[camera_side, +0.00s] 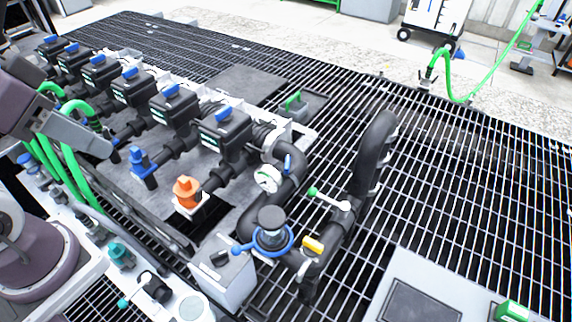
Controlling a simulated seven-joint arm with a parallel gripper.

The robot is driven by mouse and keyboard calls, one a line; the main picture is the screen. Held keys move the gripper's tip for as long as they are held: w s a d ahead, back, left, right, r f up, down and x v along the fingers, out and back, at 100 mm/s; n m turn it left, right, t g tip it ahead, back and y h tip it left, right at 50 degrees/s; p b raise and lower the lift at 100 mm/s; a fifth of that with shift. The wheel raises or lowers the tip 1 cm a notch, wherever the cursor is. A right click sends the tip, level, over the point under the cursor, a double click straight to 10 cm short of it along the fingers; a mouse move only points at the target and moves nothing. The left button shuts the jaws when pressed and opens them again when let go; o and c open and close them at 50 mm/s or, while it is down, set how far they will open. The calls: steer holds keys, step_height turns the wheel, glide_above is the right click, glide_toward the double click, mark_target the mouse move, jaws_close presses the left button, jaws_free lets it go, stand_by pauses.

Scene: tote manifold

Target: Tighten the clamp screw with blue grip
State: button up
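A blue ring clamp (290,240) sits around the black capped housing (271,220) on the black pipework, at the lower middle of the side view. A small blue grip (240,249) sticks out at its left side. I cannot tell from here how tight the screw is. My gripper (82,134) appears to be the grey end piece at the left edge, above the green hoses and well left of the clamp, apart from it. Its fingers cannot be made out, so I cannot see whether it is open or shut.
A pressure gauge (267,178), a blue lever (288,165), a green-tipped lever (330,199) and a yellow handle (313,244) crowd the pipework. A tall black pipe bend (375,145) rises right of the clamp. A grey box (222,270) stands at its left. Open grating lies right.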

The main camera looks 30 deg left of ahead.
steer(key=shift+c, duration=0.2)
steer(key=w+d+r+n+g+h, duration=0.1)
steer(key=w+r+n, duration=0.15)
steer(key=w, duration=0.75)
steer(key=n+g, duration=0.3)
steer(key=g, duration=0.1)
glide_above(287, 163)
step_height(287, 163, down, 27)
steer(key=shift+g+y, duration=0.3)
steer(key=shift+y, duration=0.2)
step_height(287, 163, down, 11)
steer(key=shift+r, duration=0.15)
jaws_close()
